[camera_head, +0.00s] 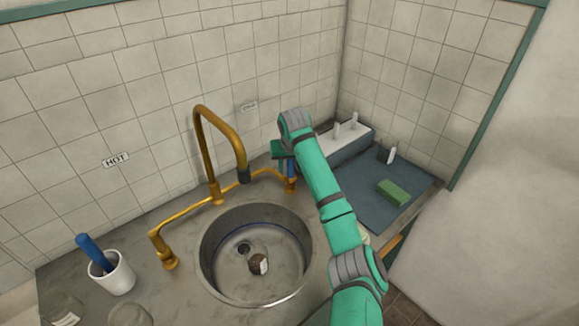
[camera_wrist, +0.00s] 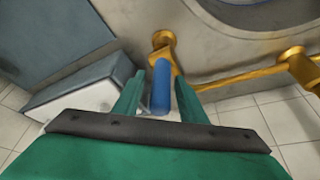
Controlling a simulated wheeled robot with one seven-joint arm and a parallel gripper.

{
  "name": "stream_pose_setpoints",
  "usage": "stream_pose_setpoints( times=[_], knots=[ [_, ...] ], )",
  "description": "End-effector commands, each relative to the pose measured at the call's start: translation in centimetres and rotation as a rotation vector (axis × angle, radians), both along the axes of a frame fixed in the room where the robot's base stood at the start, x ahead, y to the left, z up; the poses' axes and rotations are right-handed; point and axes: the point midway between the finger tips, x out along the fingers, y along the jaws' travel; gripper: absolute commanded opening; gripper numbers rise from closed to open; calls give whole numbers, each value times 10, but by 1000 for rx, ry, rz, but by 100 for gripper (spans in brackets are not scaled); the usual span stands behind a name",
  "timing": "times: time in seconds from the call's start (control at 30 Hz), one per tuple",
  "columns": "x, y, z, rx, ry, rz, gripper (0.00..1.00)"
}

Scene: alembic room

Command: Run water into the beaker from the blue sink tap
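The blue tap handle (camera_head: 291,168) is on the right end of the brass tap (camera_head: 240,155), below a small wall label. My gripper (camera_wrist: 158,98) is at this handle. In the wrist view the blue handle (camera_wrist: 161,87) lies between the two green fingers, which are apart; contact is not clear. The tap's dark-tipped spout (camera_head: 244,174) hangs over the round metal sink (camera_head: 215,270). A small brown object with a white label (camera_head: 258,264) lies in the sink; I cannot tell whether it is in or part of a beaker. No water stream shows.
A white cup (camera_head: 112,279) with a blue-handled tool stands left of the sink. Clear glass vessels (camera_head: 62,308) stand at the lower left edge. A HOT label (camera_head: 116,160) is on the wall. A dark tray (camera_head: 375,205) with a green sponge (camera_head: 393,192) lies right of my arm.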

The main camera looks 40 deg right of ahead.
Motion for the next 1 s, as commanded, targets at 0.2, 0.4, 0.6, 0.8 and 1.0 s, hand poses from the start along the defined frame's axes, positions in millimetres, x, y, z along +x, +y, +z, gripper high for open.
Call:
stream_pose_setpoints(
  times=[0.2,0.4,0.6,0.8,1.0],
  knots=[
    [0,0,0,0,0,0,0],
    [0,1,0,2,-11,1,0],
    [-1,3,-1,12,-96,5,0],
    [-5,3,0,18,-181,4,0],
    [-7,2,1,18,-209,2,0]
  ],
)
